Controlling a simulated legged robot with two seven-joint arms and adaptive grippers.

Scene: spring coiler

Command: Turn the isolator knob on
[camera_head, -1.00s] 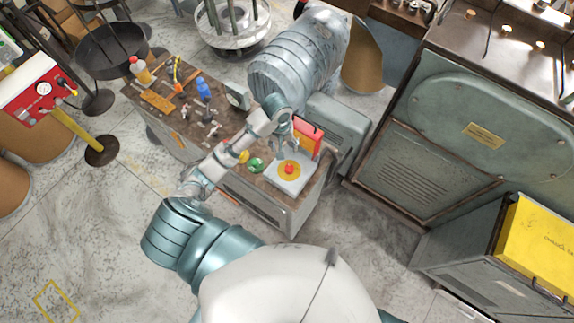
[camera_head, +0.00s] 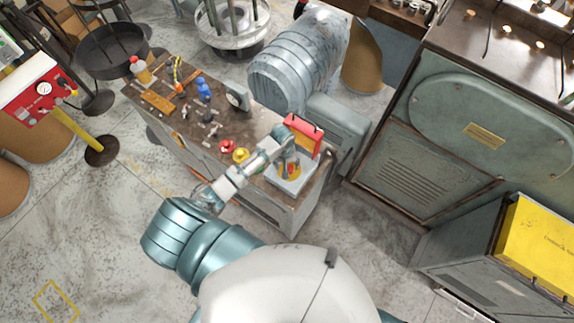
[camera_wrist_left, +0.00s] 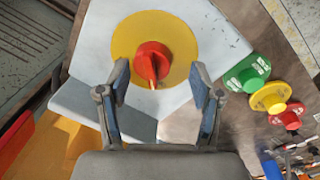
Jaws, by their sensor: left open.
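The isolator knob (camera_wrist_left: 152,62) is red and sits on a round yellow plate (camera_wrist_left: 182,35) on a light grey box (camera_wrist_left: 98,30) in the left wrist view. My left gripper (camera_wrist_left: 162,85) is open, with its two fingers on either side of the knob's lower part and apart from each other. Whether the fingers touch the knob cannot be told. In the head view the left gripper (camera_head: 288,160) is over the grey box (camera_head: 290,184) and hides part of the knob and plate. My right gripper is not in view.
Green (camera_wrist_left: 247,72), yellow (camera_wrist_left: 271,97) and red (camera_wrist_left: 288,116) round buttons sit beside the box. A red and yellow case (camera_head: 303,136) stands just behind it. Several tools lie on the workbench (camera_head: 172,130) to the left.

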